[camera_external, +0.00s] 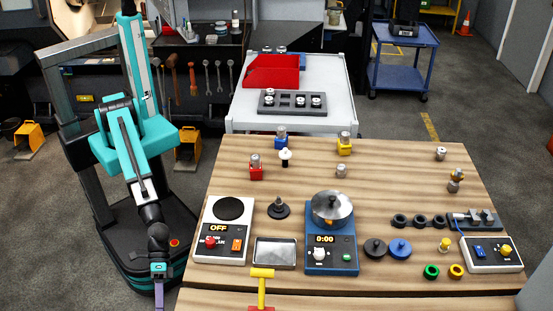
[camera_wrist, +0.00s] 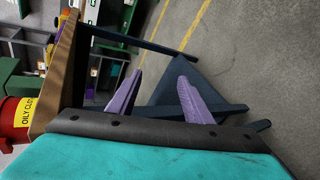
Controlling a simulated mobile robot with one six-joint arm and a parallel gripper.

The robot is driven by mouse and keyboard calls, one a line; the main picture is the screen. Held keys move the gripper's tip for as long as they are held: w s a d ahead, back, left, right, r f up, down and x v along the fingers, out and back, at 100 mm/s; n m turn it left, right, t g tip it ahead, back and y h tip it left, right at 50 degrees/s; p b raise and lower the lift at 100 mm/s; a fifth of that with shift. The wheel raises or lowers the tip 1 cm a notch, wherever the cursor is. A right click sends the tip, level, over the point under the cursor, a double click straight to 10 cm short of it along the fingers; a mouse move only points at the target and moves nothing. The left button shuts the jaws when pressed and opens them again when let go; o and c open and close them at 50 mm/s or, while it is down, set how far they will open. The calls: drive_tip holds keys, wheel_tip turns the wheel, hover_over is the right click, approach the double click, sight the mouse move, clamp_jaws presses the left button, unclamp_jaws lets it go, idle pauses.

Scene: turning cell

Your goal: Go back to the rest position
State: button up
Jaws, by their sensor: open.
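My gripper (camera_external: 159,291) hangs at the lower left of the external view, off the left side of the wooden table (camera_external: 215,180), with its purple fingers pointing down. In the wrist view, the two purple fingers of my gripper (camera_wrist: 161,78) stand apart with nothing between them. My teal and black arm reaches down from its column, clear of everything on the table. The finger ends are partly cut off by the lower edge of the external view.
On the table are a white scale (camera_external: 222,247), a metal tray (camera_external: 275,253), a blue device with a silver pot (camera_external: 332,208) and a yellow-handled tool (camera_external: 262,284). A red bin (camera_external: 272,71) stands behind. The wrist view shows a red oily-cloth can (camera_wrist: 17,122) at left.

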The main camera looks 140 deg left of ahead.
drive_tip(key=s+a+f+m+g+y+p, duration=0.2)
drive_tip(key=s+a+f+m+g, duration=0.3)
drive_tip(key=s+f, duration=0.6)
drive_tip(key=s+a+f+m+g+y+p, duration=0.1)
drive_tip(key=s+a+f+m+g+p, duration=0.15)
drive_tip(key=s+a+f, duration=0.65)
drive_tip(key=s+a+f+m+g+y, duration=0.1)
drive_tip(key=s+a, duration=0.3)
drive_tip(key=s, duration=0.5)
drive_tip(key=s+a+f+m+g+y+p, duration=0.1)
drive_tip(key=s+a+f+m+g, duration=0.2)
drive_tip(key=s, duration=0.7)
drive_tip(key=s+a+f+m+g+y+p, duration=0.1)
drive_tip(key=s+a+g, duration=0.3)
drive_tip(key=s, duration=0.6)
drive_tip(key=shift+s+a+f+m+y, duration=0.15)
drive_tip(key=shift+a+f+m+y, duration=0.25)
drive_tip(key=shift+f+m+y, duration=0.15)
